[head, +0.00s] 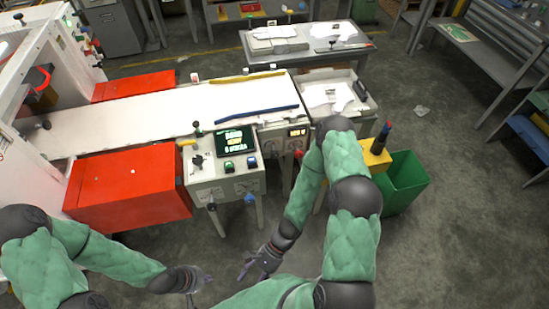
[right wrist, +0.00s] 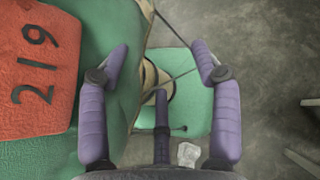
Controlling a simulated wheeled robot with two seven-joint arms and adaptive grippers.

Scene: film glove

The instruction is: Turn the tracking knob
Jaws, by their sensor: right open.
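A white control box (head: 222,183) stands at the near end of the long machine, with a lit green screen (head: 235,141). A black knob (head: 197,160), a green button (head: 229,167) and a blue button (head: 252,163) are on its top. A black knob (head: 212,207) and a blue knob (head: 249,199) stick out from its front. I cannot tell which knob is the tracking knob. My left gripper (head: 199,288) is open and empty, in front of and below the box. My right gripper (head: 251,279) is open and empty beside it; the right wrist view (right wrist: 160,50) shows its spread fingers.
Red boxes (head: 135,183) flank the white belt (head: 150,112). A second control unit with a red knob (head: 299,153) adjoins the box. A green bin (head: 405,182) and a yellow stand (head: 376,157) are at right. Grey floor is open beyond the bin.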

